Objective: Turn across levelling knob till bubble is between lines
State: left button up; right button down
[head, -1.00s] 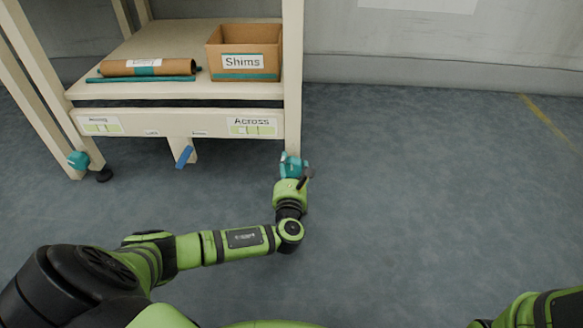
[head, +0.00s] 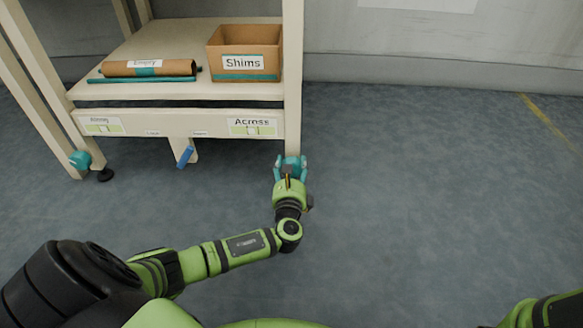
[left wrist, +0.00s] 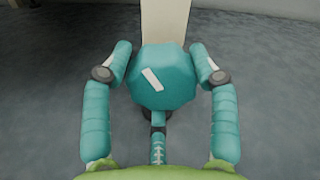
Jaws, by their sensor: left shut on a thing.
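The across levelling knob (left wrist: 163,80) is a teal faceted knob with a slanted white mark, at the foot of the rack's right front leg (head: 292,100). My left gripper (head: 290,160) is shut on it, with one teal finger on each side in the left wrist view (left wrist: 160,52). In the head view the fingers mostly hide the knob. The Across vial (head: 253,131) is a pale green strip under its label on the front rail. Its light bubble looks near the middle; its lines are too small to judge the bubble against. My right gripper is out of view.
A second teal knob (head: 80,160) is on the left leg, below the Along vial (head: 102,127). A blue lever (head: 185,157) hangs under the rail. The shelf (head: 150,90) holds a Shims box (head: 243,75) and a brown roll (head: 125,69). Floor to the right is clear.

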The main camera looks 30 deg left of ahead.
aim_at(292, 128)
pick_arm(q)
jog(key=shift+w+a+r+n, duration=0.1)
jog(key=shift+r+n, duration=0.35)
jog(key=shift+n, duration=0.15)
jog(key=shift+a, duration=0.1)
jog(key=o, duration=1.1)
jog(key=shift+r, duration=0.1)
jog(key=shift+f, duration=0.25)
notch_tip(292, 128, up, 11)
jog(key=shift+f, duration=0.3)
